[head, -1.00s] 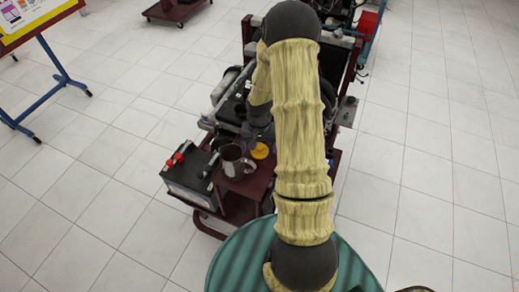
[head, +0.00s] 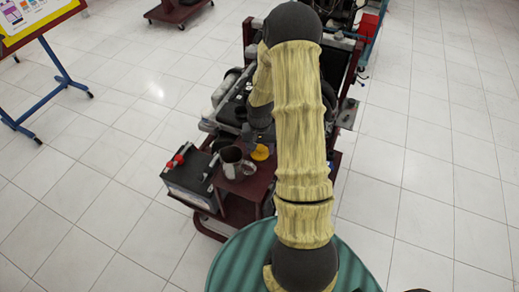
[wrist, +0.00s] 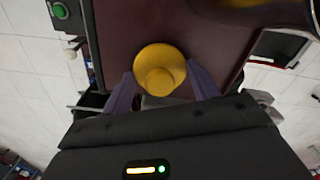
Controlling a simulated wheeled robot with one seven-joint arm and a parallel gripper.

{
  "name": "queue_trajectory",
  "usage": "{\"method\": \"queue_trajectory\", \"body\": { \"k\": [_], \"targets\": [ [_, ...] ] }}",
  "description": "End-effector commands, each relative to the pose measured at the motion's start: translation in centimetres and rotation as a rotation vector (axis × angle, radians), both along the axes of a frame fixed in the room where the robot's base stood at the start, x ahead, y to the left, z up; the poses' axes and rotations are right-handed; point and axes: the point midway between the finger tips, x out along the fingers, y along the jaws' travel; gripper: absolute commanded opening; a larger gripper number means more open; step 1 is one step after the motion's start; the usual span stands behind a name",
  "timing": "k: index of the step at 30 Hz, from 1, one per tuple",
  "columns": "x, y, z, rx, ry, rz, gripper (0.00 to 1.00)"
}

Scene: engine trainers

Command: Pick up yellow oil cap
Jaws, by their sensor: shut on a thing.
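The yellow oil cap (wrist: 160,70) is round with a raised knob and sits between my gripper's two fingers in the wrist view. It also shows in the head view (head: 260,153), just right of a metal mug (head: 233,162). My gripper (wrist: 163,82) is shut on the cap, one finger on each side. In the head view my arm covers most of the gripper. The dark red trolley shelf (wrist: 120,25) lies below the cap; I cannot tell whether the cap touches it.
A black battery (head: 190,177) with red terminals stands left of the mug. The engine (head: 232,98) and its frame rise behind. A poster stand (head: 55,60) is at the far left.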

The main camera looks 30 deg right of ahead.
Motion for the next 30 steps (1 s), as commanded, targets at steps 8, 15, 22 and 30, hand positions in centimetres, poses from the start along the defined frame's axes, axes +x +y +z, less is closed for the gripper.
{"method": "queue_trajectory", "body": {
  "k": [8, 15, 22, 30],
  "targets": [
    [0.1, -0.1, 3.9, -0.002, -0.007, -0.001, 0.38],
    [0.1, 0.0, 8.1, -0.002, -0.006, 0.002, 0.38],
    [0.1, 0.1, 9.6, 0.0, -0.001, 0.002, 0.38],
    [0.1, 0.1, 9.6, 0.0, -0.001, 0.002, 0.38]
  ]
}}
